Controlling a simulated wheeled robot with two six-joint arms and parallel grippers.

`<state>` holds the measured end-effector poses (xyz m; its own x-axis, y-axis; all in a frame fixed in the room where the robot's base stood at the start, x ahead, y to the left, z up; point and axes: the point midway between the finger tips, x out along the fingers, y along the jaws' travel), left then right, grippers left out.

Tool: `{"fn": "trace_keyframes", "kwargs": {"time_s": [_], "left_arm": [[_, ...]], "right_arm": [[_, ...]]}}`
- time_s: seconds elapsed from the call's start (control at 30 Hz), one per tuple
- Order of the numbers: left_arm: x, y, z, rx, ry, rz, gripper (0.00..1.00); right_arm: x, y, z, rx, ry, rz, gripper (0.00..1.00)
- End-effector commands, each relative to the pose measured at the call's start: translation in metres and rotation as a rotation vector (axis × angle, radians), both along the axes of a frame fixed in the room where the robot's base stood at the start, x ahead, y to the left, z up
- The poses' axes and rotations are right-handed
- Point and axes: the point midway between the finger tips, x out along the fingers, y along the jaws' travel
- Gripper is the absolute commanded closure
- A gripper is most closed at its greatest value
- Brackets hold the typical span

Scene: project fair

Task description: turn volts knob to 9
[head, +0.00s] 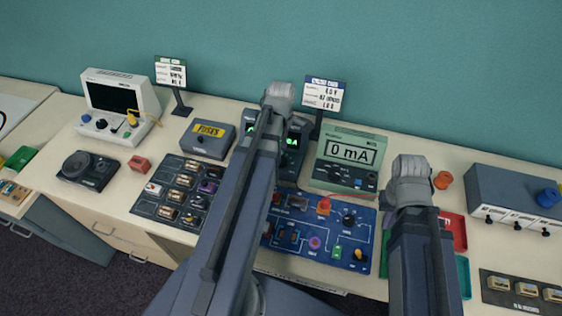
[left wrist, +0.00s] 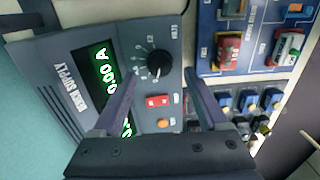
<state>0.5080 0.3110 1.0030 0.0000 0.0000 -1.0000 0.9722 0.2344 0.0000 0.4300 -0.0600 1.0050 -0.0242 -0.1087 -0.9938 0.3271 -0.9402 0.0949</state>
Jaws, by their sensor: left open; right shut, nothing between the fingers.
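The bench supply (head: 293,143) is a dark box with green displays, largely hidden by my left arm in the head view. In the left wrist view the bench supply (left wrist: 85,43) shows a display (left wrist: 107,66) reading 0.00 A; a second display is mostly covered by a finger. Its black round knob (left wrist: 160,63) has scale marks around it; its setting is too small to read. My left gripper (left wrist: 160,80) is open, with its fingers apart on either side of the knob's line, holding nothing. My right gripper (head: 410,182) is shut and empty above the bench, its fingertips hardly visible.
A blue component board (head: 345,222) lies right of my left arm. A green meter (head: 352,157) reading 0 mA stands behind it. A fuse box (head: 207,138) and dark module tray (head: 178,193) are to the left. Red and green trays (head: 460,232) lie near my right arm.

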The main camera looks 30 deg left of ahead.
Motion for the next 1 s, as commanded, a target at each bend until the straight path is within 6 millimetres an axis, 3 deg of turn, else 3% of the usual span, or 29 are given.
{"fn": "trace_keyframes", "kwargs": {"time_s": [0.03, 0.23, 0.63, 1.0], "left_arm": [[0.000, 0.000, -0.015, 0.000, 0.000, 0.000, 0.24], [0.000, 0.000, -0.036, 0.000, 0.000, -0.001, 0.24], [0.000, 0.000, -0.039, 0.000, 0.000, -0.001, 0.25], [0.000, 0.000, -0.039, 0.000, 0.000, -0.001, 0.67]], "right_arm": [[0.000, 0.000, -0.015, 0.000, 0.000, 0.000, 1.00], [0.000, 0.000, -0.036, 0.000, 0.000, -0.001, 1.00], [0.000, 0.000, -0.039, 0.000, 0.000, -0.001, 1.00], [0.000, 0.000, -0.039, 0.000, 0.000, -0.001, 1.00]]}}
